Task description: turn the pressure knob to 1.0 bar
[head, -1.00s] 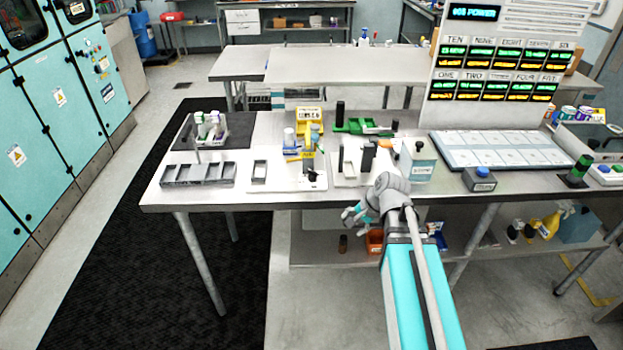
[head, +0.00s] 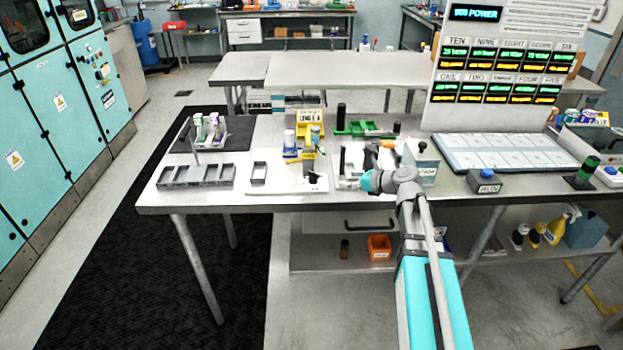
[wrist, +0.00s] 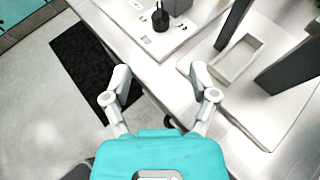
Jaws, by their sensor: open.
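A small black knob (wrist: 160,18) stands on a white plate (wrist: 128,14) near the table's front edge, at the top of the wrist view. In the head view the same dark knob (head: 313,178) shows at the front of its white base (head: 290,187). I cannot read its scale or setting. My gripper (wrist: 160,78) is open and empty, with its fingers spread short of the table edge and apart from the knob. In the head view my wrist hides most of the gripper, to the right of the knob.
A grey frame (wrist: 238,58) and dark upright blocks (wrist: 290,66) stand on a white board right of the knob. In the head view, a grey compartment tray (head: 196,176) lies left. A blue-button box (head: 484,181) sits right. Floor in front of the table is clear.

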